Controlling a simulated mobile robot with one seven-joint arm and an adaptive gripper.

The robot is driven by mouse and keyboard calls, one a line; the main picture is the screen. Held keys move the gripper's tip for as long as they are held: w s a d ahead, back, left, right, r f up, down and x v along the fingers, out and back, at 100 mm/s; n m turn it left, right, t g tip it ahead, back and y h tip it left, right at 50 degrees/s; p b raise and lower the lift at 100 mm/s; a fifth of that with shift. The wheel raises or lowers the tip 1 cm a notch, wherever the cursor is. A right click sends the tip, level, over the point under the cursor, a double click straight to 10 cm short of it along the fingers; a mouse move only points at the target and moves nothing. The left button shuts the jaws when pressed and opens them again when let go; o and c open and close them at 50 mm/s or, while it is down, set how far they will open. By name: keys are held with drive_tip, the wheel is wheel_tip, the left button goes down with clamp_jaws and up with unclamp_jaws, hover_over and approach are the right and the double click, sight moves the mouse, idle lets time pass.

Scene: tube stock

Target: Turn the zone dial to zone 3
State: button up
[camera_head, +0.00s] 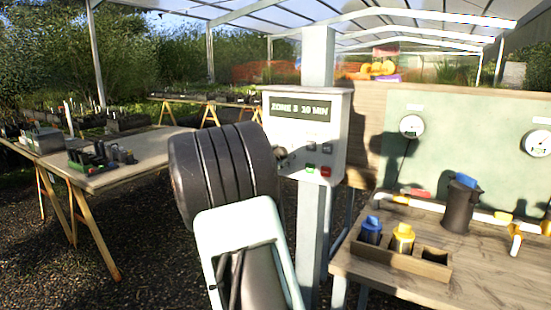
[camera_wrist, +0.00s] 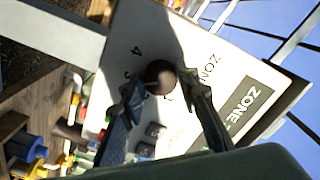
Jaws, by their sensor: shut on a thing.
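The white control box (camera_head: 338,130) is fixed to a post in the middle of the head view. Its display (camera_head: 300,109) shows "ZONE", a digit that is hard to read, and a minutes value. In the wrist view, the round dark zone dial (camera_wrist: 160,76) sits on the box's white face (camera_wrist: 150,30), with printed numbers around it, a 4 among them. My gripper (camera_wrist: 162,88) is shut on the dial, one finger on each side. The dial's pointer cannot be made out. In the head view my arm mostly hides the dial and fingers.
Buttons, among them a green one (camera_head: 310,168) and a red one (camera_head: 325,171), sit low on the box. At right, a wooden bench (camera_head: 480,275) holds a dark jug (camera_head: 461,205) and a wooden caddy (camera_head: 398,262) with blue and yellow items.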

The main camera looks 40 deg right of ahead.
drive_tip(key=o, duration=1.2)
drive_tip(key=shift+c, duration=0.2)
drive_tip(key=v, duration=1.2)
drive_tip(key=shift+f, duration=0.1)
